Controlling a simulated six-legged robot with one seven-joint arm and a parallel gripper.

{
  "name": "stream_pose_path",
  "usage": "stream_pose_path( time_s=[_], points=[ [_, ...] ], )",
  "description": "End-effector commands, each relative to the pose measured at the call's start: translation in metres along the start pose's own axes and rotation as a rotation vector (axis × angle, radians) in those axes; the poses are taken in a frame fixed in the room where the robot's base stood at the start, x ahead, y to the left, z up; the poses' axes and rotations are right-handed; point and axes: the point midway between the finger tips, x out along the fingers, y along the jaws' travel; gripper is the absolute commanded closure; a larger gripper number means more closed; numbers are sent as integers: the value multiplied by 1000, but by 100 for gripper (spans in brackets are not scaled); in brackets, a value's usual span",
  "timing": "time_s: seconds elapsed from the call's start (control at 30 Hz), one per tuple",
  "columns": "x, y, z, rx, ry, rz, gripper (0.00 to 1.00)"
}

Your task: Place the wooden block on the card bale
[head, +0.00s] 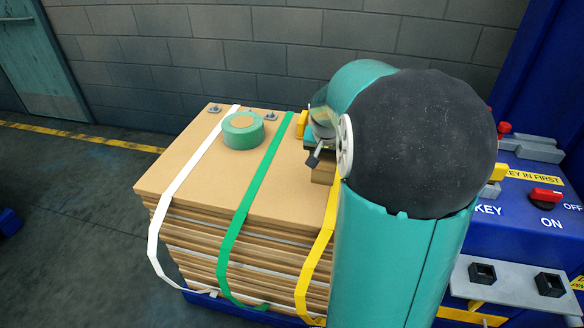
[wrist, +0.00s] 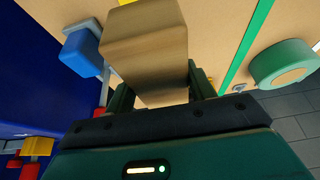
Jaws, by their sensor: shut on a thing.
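The wooden block (wrist: 145,45) is a plain tan-brown block that sits between the two fingers of my gripper (wrist: 162,88) in the wrist view. My gripper is shut on it. In the head view a small part of the block (head: 323,173) shows beside my arm, over the right part of the card bale's top. The card bale (head: 190,165) is a strapped stack of flat brown card; its top also fills the upper wrist view (wrist: 215,25). My arm hides most of the gripper and the bale's right side in the head view. I cannot tell whether the block touches the bale.
White (head: 170,190), green (head: 240,205) and yellow (head: 318,250) straps cross the bale. A green tape roll (head: 243,131) lies on its top. A blue control panel (head: 535,225) with a red switch (head: 546,195) stands at right. The top's left front is clear.

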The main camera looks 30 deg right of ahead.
Motion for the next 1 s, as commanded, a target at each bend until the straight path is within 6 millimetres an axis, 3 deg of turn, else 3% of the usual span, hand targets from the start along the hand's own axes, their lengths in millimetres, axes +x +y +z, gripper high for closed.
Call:
stream_pose_path(
  time_s=[0.2,0.4,0.7,0.87,1.0],
  points=[
    [29,-48,-3,-5,-3,-1,74],
    [64,-74,2,-5,-3,-1,74],
    [88,-92,3,-4,-2,0,74],
    [111,-90,12,-1,-2,0,74],
    [113,-90,13,0,1,-1,74]
  ],
)
